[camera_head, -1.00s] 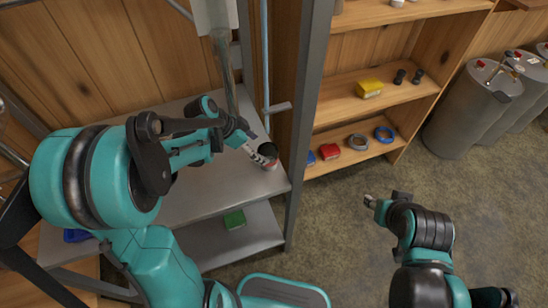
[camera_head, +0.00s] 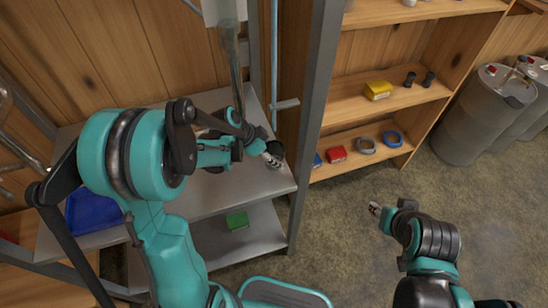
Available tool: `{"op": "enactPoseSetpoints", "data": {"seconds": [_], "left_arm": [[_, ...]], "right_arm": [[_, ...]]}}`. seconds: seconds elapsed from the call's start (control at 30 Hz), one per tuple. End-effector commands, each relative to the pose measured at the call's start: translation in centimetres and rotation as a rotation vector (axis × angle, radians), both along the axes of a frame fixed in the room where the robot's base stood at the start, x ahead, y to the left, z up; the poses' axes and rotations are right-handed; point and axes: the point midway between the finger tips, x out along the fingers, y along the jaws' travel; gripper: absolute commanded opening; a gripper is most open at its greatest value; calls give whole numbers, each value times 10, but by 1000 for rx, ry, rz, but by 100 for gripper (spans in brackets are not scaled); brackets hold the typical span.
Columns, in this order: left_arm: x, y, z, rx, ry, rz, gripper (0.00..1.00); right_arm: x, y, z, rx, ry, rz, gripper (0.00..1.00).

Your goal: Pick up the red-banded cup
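The cup (camera_head: 275,149) is at the right end of the grey metal shelf top. Only its dark upper part shows clearly. Its red band is hidden or too small to see. My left gripper (camera_head: 270,159) is right at the cup, its pale fingertips overlapping it in the picture. I cannot tell whether the fingers are closed on it or only beside it. My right gripper (camera_head: 375,208) is over the open floor at the right, away from the cup, with nothing visible in it. Its fingers are too small to judge.
The grey shelf (camera_head: 262,184) has an upright post at its right. A green block (camera_head: 237,220) lies on the lower shelf and a blue bin (camera_head: 92,208) at the left. A wooden shelf holds a yellow box (camera_head: 377,90). Grey drums (camera_head: 486,112) stand far right.

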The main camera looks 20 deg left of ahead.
Motion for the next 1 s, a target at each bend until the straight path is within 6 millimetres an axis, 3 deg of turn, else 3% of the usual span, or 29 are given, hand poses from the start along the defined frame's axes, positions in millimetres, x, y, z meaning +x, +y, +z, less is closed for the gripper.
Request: {"op": "enactPoseSetpoints", "data": {"seconds": [0.13,0.17,0.47,0.87,1.0], "left_arm": [[0,0,0,1,1,0,24],[0,0,0,1,1,0,19],[0,0,3,1,1,0,19],[0,0,38,1,1,0,19],[-13,-9,36,0,0,-1,19]], "right_arm": [[0,0,0,0,0,0,40],[0,0,0,0,0,0,40],[0,0,1,0,0,0,40],[0,0,19,0,0,0,40],[0,0,19,0,0,0,40]]}}
